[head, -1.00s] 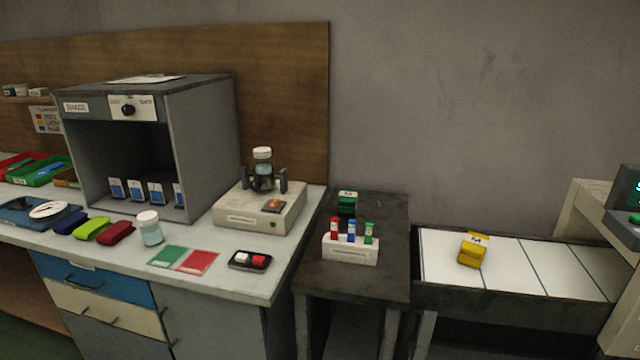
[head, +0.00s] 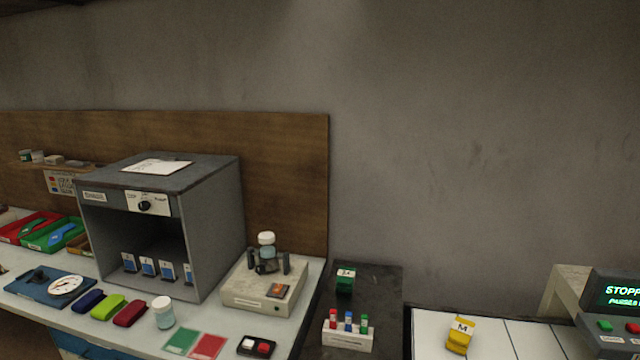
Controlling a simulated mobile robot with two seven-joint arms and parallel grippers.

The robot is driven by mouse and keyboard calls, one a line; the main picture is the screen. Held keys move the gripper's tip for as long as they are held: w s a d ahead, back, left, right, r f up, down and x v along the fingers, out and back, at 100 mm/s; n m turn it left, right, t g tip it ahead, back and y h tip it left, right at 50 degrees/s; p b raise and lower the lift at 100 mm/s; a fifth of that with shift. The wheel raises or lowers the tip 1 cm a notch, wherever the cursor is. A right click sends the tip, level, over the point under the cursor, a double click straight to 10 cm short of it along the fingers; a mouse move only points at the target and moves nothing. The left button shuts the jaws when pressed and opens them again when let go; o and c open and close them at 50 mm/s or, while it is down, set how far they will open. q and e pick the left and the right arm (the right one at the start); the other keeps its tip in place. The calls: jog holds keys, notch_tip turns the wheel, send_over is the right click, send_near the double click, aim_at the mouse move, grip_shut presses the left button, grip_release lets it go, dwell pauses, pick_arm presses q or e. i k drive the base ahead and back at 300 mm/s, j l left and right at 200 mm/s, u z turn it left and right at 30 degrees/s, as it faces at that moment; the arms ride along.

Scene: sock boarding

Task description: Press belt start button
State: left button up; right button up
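A belt control box (head: 612,322) stands at the right edge of the head view, partly cut off by the frame. Its dark screen (head: 622,293) shows green text beginning "STOPP". Below the screen are a green button (head: 604,326) and a red button (head: 633,328). The white belt (head: 530,341) runs in front of it, with a yellow sock bundle (head: 461,334) marked M on it. Neither of my grippers is in view.
A rack of colored vials (head: 347,334) and a green block (head: 345,280) stand on the dark table (head: 387,293). A grey shade booth (head: 215,217) stands on the left.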

aim_at(604, 325)
jog(key=z, duration=1.75)
